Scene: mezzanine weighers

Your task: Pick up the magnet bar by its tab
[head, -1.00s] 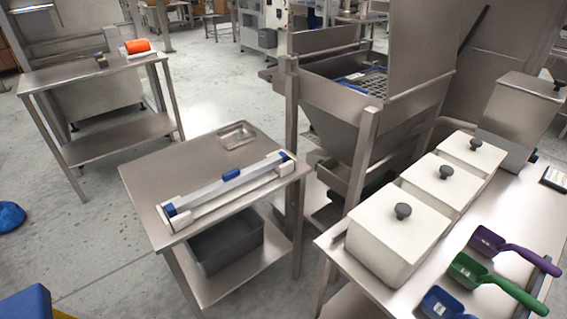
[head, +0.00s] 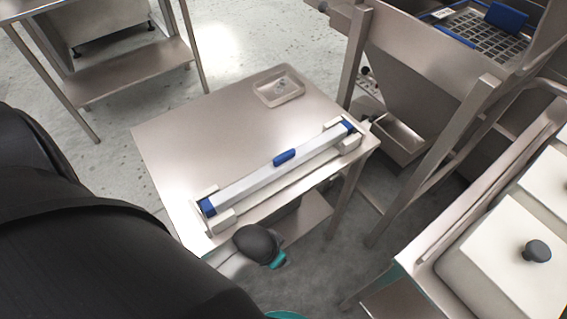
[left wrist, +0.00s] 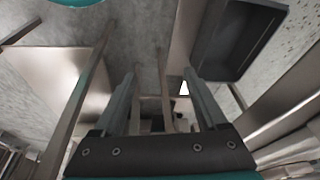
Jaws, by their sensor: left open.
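The magnet bar (head: 245,183) is a long pale bar with blue ends, lying on a white cradle (head: 345,147) on a steel table (head: 190,125). A blue tab (head: 284,157) sticks up at the bar's middle. My left arm covers the lower left of the head view, with its dark rounded part near the table's front edge. My left gripper (left wrist: 160,88) shows in the left wrist view with its two fingers apart and nothing between them. The bar cannot be made out there. My right gripper is not in view.
A small steel tray (head: 279,86) sits behind the bar on the table. A steel hopper frame (head: 425,60) stands to the right, and white lidded bins (head: 500,240) are at the lower right. A dark grey bin (left wrist: 250,40) shows in the left wrist view.

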